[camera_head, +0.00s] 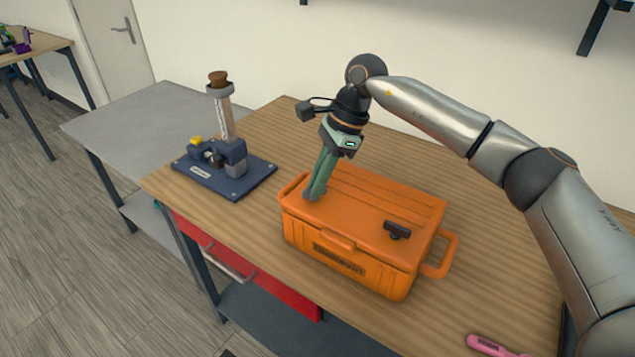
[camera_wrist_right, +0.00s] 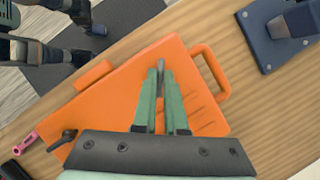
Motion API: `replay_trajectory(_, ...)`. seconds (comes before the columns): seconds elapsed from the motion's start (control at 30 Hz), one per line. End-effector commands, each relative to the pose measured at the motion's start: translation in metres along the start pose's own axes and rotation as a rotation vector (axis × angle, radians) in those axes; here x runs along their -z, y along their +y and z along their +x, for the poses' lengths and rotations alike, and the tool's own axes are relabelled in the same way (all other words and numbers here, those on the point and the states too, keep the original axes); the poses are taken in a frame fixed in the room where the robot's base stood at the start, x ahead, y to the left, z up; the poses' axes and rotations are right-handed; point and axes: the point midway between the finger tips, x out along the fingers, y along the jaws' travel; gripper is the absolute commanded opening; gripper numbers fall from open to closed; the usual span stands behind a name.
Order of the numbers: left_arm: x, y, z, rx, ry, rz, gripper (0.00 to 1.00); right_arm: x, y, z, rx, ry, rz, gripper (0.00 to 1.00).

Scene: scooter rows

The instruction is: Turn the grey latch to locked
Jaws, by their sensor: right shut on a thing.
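An orange case (camera_head: 365,215) lies shut on the wooden table, and it also fills the middle of the right wrist view (camera_wrist_right: 125,85). My right gripper (camera_head: 313,193) points down at the left end of the lid. Its green fingers (camera_wrist_right: 161,78) are shut on a thin grey piece, the grey latch (camera_wrist_right: 162,63), whose end shows between the fingertips in the wrist view. The fingers hide most of the latch, so I cannot tell how it is turned. A dark latch (camera_head: 397,230) stands near the lid's right end. My left gripper is not in view.
A pink tool (camera_head: 488,345) lies at the table's front right. Bare wood lies behind the case.

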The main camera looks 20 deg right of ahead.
Motion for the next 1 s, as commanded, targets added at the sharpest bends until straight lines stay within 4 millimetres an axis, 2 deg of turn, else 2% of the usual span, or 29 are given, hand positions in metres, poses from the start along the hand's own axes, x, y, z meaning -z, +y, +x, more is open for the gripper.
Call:
replay_trajectory(0.5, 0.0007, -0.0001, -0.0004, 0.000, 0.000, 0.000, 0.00, -0.0016, -0.0030, -0.0003, -0.173, 0.001, -0.416, 0.00)
replay_trajectory(1.0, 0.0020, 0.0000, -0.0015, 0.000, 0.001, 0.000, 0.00, -0.0013, -0.0038, 0.0000, -0.246, 0.002, -0.597, 0.00)
